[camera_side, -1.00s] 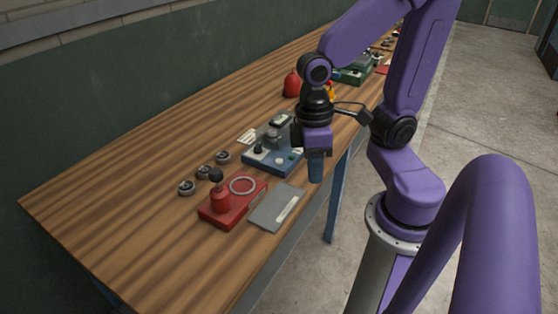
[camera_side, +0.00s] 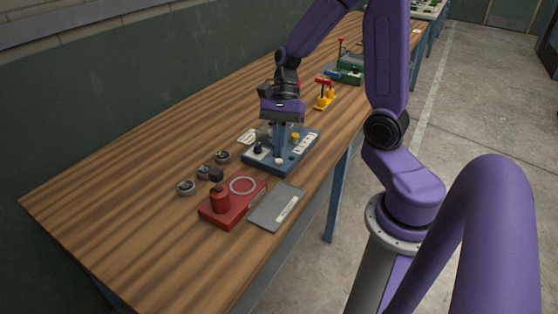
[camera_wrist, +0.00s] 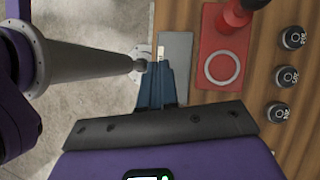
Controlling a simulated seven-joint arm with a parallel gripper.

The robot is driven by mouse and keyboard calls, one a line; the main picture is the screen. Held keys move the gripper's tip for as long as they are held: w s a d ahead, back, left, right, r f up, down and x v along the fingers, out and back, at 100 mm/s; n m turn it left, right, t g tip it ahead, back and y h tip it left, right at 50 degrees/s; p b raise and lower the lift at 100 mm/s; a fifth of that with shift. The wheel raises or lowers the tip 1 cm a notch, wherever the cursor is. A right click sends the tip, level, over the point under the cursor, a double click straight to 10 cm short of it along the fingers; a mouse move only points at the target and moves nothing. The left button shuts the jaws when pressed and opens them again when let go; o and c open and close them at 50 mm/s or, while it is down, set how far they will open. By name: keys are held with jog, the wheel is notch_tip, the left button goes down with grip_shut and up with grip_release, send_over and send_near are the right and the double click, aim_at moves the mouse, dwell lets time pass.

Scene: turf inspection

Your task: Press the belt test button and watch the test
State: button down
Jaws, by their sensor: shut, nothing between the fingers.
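A blue test box (camera_side: 262,164) sits on the wooden bench in the side view. It has a white round button (camera_side: 278,162) near its front edge, a black knob (camera_side: 258,149), a yellow part (camera_side: 295,136) and a white label (camera_side: 304,143). My gripper (camera_side: 280,156) is shut and empty, pointing down over the box. Its blue fingertips are right at the white button; I cannot tell whether they touch it. In the wrist view my gripper (camera_wrist: 158,68) shows its fingers, and the box is not visible there. I cannot read which control is the belt test button.
A yellow stand (camera_side: 324,97) and a green device (camera_side: 350,73) stand farther along. The near bench is bare.

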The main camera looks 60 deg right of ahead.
jog(key=w+d+m+t+y, duration=0.2)
jog(key=w+d+m, duration=0.25)
jog(key=m, duration=0.35)
jog(key=m+t, duration=0.4)
jog(key=m, duration=0.4)
send_over(279, 162)
jog(key=d, duration=0.2)
jog(key=f, duration=0.2)
jog(key=shift+w+a+r+y, duration=0.1)
jog(key=shift+w+r+y, duration=0.1)
jog(key=shift+y, duration=0.1)
jog(key=shift+f, duration=0.1)
jog(key=shift+f, duration=4.3)
jog(key=shift+f, duration=0.2)
jog(key=shift+f, duration=0.25)
